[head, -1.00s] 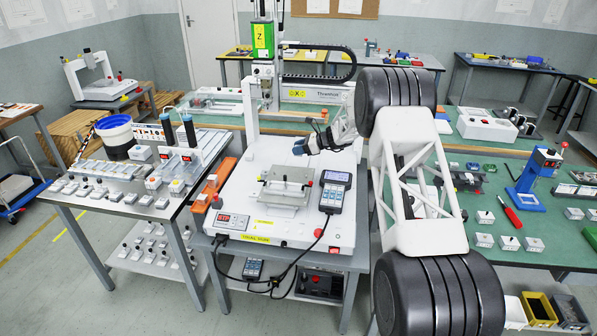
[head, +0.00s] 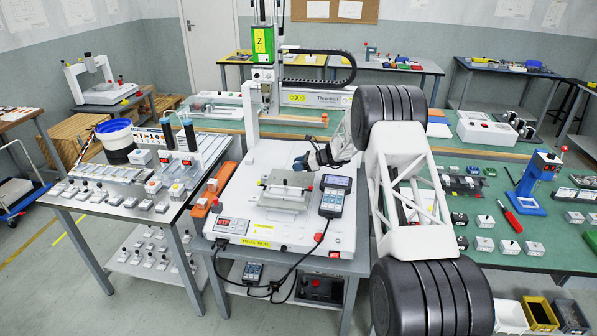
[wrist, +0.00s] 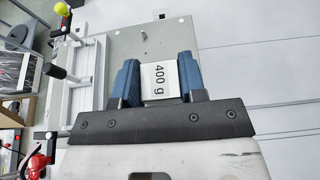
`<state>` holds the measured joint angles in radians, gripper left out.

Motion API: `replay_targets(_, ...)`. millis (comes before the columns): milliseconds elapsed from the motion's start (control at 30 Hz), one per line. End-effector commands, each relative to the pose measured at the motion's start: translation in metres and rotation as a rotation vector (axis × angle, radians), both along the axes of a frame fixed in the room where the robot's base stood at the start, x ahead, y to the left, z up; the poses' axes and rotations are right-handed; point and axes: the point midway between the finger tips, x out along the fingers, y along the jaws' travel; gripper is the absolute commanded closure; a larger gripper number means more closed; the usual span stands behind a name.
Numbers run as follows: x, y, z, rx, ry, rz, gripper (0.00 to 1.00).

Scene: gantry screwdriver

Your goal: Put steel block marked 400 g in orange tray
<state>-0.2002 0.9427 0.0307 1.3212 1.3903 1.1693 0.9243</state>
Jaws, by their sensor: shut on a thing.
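My gripper (wrist: 160,82) is shut on the steel block marked 400 g (wrist: 158,80). The block sits between its two blue fingers in the wrist view, its white 400 g label facing the camera. In the head view my gripper (head: 299,163) is over the white machine base, behind the metal fixture plate; the block cannot be made out there. The orange tray (head: 225,174) is a long, narrow strip to the left of the machine base, holding a few small items. My gripper is to its right and apart from it.
The fixture plate (head: 284,190) and a handheld pendant (head: 335,196) are on the machine base. The green-and-white gantry column (head: 263,70) stands behind. The left metal table (head: 120,201) holds many small blocks, a blue-rimmed bowl (head: 115,141) and tall blue-capped cylinders.

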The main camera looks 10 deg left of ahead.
Motion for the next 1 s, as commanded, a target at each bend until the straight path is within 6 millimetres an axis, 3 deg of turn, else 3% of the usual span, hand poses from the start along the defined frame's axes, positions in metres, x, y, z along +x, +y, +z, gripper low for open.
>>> replay_targets(300,0.000,0.000,-0.030,0.000,-0.001,-0.001,0.99)
replay_targets(833,0.000,0.000,-0.034,0.000,-0.001,0.000,0.99)
replay_targets(867,0.000,0.000,-0.035,0.000,-0.001,0.000,0.57)
replay_targets(1000,0.000,0.000,-0.035,0.000,0.000,0.000,0.36)
